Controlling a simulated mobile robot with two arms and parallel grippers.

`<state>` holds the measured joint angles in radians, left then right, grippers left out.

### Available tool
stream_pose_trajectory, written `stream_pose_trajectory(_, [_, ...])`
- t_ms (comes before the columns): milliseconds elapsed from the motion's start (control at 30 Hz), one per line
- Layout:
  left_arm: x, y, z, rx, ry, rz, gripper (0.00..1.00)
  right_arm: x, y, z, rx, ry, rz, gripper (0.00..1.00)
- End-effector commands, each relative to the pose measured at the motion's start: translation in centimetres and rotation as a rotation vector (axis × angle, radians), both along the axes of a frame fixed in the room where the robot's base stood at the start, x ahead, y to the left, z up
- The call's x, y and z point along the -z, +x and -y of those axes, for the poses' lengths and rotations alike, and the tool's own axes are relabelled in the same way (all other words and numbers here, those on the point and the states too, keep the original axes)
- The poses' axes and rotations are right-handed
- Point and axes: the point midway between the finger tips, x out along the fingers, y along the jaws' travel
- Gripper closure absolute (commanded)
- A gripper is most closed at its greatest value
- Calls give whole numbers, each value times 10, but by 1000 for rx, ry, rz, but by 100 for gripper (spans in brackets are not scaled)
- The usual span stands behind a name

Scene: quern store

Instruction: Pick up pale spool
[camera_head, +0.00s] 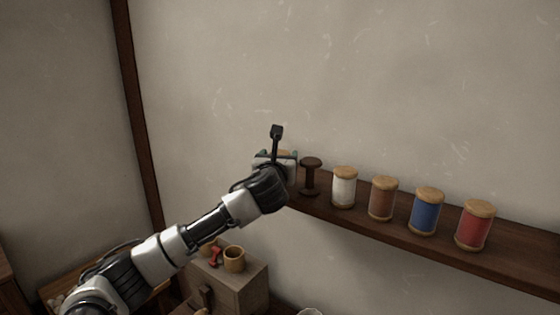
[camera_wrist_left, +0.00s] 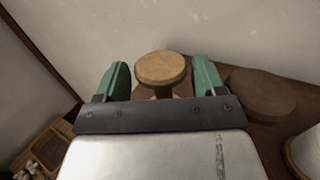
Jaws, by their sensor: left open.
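The pale spool (camera_wrist_left: 161,68), bare light wood with a round top, stands upright on the shelf in the left wrist view. It is between the two green fingers of my left gripper (camera_wrist_left: 162,79), with a gap showing on either side. The fingers are open. In the head view my left gripper (camera_head: 276,155) is at the left end of the spool row and hides nearly all of the pale spool. My right gripper is in neither view.
The dark spool (camera_head: 311,176) stands close to the right of my left gripper. Further right on the shelf (camera_head: 400,236) are white (camera_head: 344,187), brown (camera_head: 382,199), blue (camera_head: 426,211) and red (camera_head: 474,225) thread spools. A box (camera_head: 249,287) with a cup (camera_head: 234,259) is below.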

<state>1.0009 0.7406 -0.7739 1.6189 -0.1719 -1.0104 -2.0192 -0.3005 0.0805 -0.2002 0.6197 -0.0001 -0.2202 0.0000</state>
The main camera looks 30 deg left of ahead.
Motion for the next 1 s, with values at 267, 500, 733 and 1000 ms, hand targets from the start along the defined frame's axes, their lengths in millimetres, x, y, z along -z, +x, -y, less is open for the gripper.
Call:
stream_pose_trajectory(267, [1,16,-5,1,-1,1,30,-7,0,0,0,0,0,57])
stream_pose_trajectory(500, [1,16,-5,1,-1,1,46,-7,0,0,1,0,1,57])
stream_pose_trajectory(733, [1,16,-5,1,-1,1,68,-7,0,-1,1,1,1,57])
stream_pose_trajectory(1000, [-11,16,-5,0,-2,5,68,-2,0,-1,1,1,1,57])
